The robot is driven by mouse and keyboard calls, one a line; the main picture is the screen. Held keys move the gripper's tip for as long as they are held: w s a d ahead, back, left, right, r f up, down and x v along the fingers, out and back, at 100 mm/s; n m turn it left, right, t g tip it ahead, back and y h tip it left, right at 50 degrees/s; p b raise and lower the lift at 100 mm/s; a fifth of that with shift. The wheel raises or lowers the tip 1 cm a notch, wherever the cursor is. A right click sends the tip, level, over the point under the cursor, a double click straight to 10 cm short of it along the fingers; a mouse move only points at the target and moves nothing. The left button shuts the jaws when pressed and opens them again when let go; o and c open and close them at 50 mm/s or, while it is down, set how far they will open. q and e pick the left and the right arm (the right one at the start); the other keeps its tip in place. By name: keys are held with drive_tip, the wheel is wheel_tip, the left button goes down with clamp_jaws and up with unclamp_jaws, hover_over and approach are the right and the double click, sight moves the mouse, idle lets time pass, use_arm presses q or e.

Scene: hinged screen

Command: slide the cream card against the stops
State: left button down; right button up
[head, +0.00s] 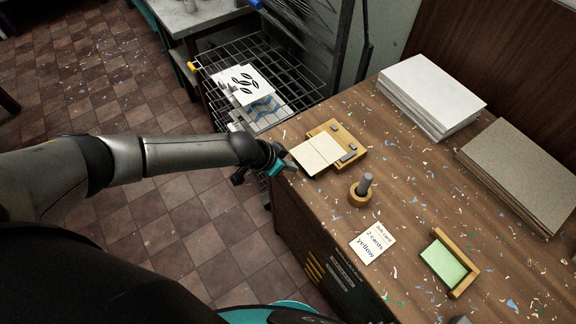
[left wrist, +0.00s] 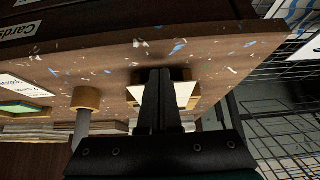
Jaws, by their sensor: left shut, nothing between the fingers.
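The cream card (head: 316,154) lies partly on a small wooden board (head: 352,133), its left part sticking out over the bench toward my arm. Grey stops (head: 348,156) stand on the board at the card's far and right sides. I cannot tell whether the card touches them. My left gripper (head: 287,164) is shut and empty at the card's near left edge, by the bench edge. I cannot tell whether it touches the card. In the left wrist view the shut fingers (left wrist: 158,78) cover the card's middle; parts of the card (left wrist: 184,93) show beside them. My right gripper is not in view.
A grey-handled stamp (head: 361,191), a written note (head: 373,243) and a wooden corner frame with a green card (head: 443,263) are nearer on the bench. White (head: 430,92) and grey-brown (head: 522,170) stacks stand behind. A wire rack (head: 290,75) is beyond the bench's left end.

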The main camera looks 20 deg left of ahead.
use_arm(q)
drive_tip(key=shift+w+d+b, duration=0.75)
drive_tip(key=shift+w+d, duration=0.15)
drive_tip(key=shift+w, duration=0.25)
drive_tip(key=shift+s+a, duration=0.1)
drive_tip(key=shift+s+a+p, duration=0.55)
drive_tip(key=shift+s+p, duration=0.2)
wheel_tip(320, 180, up, 6)
drive_tip(key=p, duration=0.5)
drive_tip(key=shift+p, duration=0.4)
drive_tip(key=shift+d, duration=0.1)
